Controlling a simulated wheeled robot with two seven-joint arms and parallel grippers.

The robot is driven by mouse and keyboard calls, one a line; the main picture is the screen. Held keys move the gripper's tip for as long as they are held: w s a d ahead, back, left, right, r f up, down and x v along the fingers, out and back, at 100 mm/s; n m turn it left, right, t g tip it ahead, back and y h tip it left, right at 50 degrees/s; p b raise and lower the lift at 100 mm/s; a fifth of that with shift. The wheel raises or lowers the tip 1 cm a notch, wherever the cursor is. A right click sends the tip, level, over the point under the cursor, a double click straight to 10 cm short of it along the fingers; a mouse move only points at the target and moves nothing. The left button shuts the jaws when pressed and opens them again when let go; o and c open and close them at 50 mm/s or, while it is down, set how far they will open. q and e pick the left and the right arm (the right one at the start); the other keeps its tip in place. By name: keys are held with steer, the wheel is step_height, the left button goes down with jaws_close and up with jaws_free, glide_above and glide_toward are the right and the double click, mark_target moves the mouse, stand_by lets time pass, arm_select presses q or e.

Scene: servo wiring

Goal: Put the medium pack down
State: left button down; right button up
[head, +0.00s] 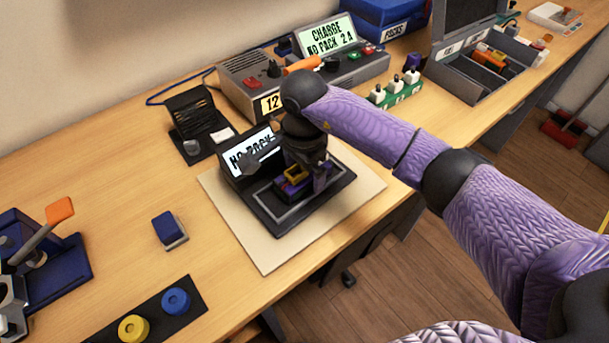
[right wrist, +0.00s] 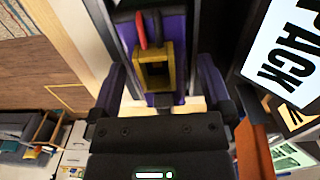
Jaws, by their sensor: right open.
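The medium pack is a purple block with a yellow connector (head: 293,174) and sits low over the black tray of the checking stand (head: 325,197). Whether it touches the tray floor cannot be told. The stand's tilted screen reads "NO PACK". My right gripper (head: 306,180) is directly above the pack, pointing down. In the right wrist view, the fingers of my right gripper (right wrist: 163,75) are apart on both sides of the pack (right wrist: 180,45). A red lead and the yellow connector show on the pack between them. My left gripper is not in view.
The stand rests on a pale mat (head: 270,250). A charger (head: 300,70) reading "CHARGE NO PACK 2 A" stands behind. A blue block (head: 168,229) and a black strip with yellow and blue knobs (head: 150,318) are at the front left. Bare table lies left of the mat.

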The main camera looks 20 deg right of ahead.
jaws_close()
stand_by(0.4)
